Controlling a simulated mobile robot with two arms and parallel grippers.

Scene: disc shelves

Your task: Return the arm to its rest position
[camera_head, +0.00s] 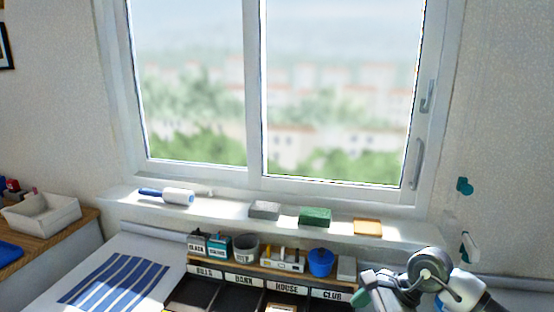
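My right arm comes in at the bottom right corner. Its white and grey gripper end (368,288) is in front of the right end of the labelled disc shelf (240,280), close to the "CLUB" label. A dark green part shows at its lower tip. The two fingers cannot be told apart, so I cannot see whether it is open, and I see no disc in it. My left gripper is not in view. The shelf's labels read "BILLS", "DARN" or similar, "HOUSE" and "CLUB"; its lower part is cut off by the frame.
A blue cup (320,262), a grey pot (246,248) and small boxes stand on the shelf top. The window sill (233,205) holds a lint roller (178,196), a grey block (264,210), a green block (315,216) and an orange-tan block (367,227). A white bin (42,218) stands left.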

